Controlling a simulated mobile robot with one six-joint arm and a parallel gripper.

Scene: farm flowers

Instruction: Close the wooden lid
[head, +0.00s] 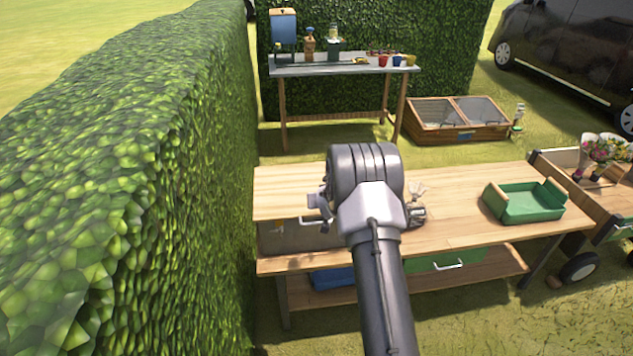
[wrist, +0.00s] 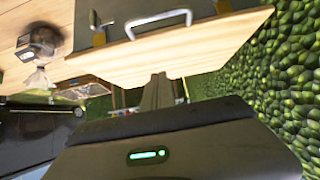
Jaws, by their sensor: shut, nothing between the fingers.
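The wooden lid (head: 285,192) is a light board at the left of the workbench. It stands raised above a grey compartment (head: 290,238). A metal handle (wrist: 160,22) is at its edge. In the wrist view the lid (wrist: 160,55) spans the upper middle, with the grey compartment (wrist: 185,8) beyond the handle. My gripper (wrist: 159,82) is shut and empty, with its tips close to the lid's board. I cannot tell whether they touch it. In the head view my arm hides the fingers and the lid's right end.
A green tray (head: 525,203) sits on the workbench (head: 465,220) at the right. A tall hedge (head: 130,200) stands close on the left. A flower cart (head: 580,180) stands at the right.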

